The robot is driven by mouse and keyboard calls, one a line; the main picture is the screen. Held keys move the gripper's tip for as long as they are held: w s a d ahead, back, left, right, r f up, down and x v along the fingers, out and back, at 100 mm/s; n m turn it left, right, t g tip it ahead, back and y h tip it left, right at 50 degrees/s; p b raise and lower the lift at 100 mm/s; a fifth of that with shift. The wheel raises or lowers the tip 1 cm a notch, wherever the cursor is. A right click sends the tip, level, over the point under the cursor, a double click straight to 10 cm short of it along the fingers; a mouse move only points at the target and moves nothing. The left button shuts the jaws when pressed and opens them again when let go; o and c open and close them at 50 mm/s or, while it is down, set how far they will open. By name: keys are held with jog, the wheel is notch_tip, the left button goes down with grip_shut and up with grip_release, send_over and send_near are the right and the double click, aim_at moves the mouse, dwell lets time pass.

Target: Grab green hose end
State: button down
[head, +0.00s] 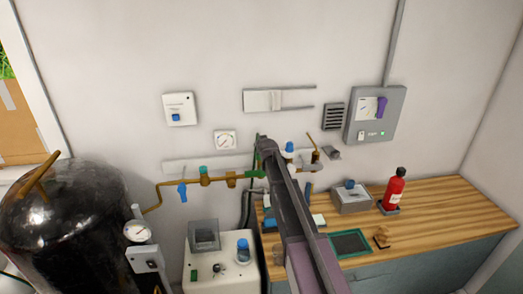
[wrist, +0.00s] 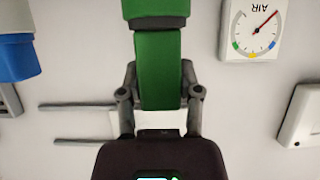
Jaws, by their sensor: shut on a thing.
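The green hose end (wrist: 158,70) is a smooth green block-like piece between my gripper's two fingers in the wrist view. A dark band and a wider green part lie above it there. My gripper (wrist: 158,95) is shut on the green hose end, with one finger on each side. In the head view my gripper (head: 264,143) is in front of the wall at the pipe's right end, and my arm hides part of that area. A thin strip of green (head: 257,150) shows just left of it.
A brass pipe (head: 218,179) with a blue-handled valve (head: 182,191) runs left of my gripper. An air gauge (head: 225,140) hangs above the pipe. A black tank (head: 65,225) stands at left. The wooden bench (head: 450,205) at right carries a red extinguisher (head: 395,190) and a grey box (head: 351,197).

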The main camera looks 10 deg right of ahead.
jog(key=shift+r, duration=0.1)
dwell(0.3)
notch_tip(320, 180, up, 3)
jog(key=p, duration=0.3)
jog(key=shift+s+r+p, duration=0.1)
jog(key=shift+r+p, duration=0.3)
jog(key=shift+p, duration=0.15)
jog(key=s+r+p, duration=0.1)
jog(key=s, duration=1.4)
jog(key=shift+s+d, duration=0.35)
jog(key=shift+s, duration=0.05)
jog(key=shift+f, duration=0.1)
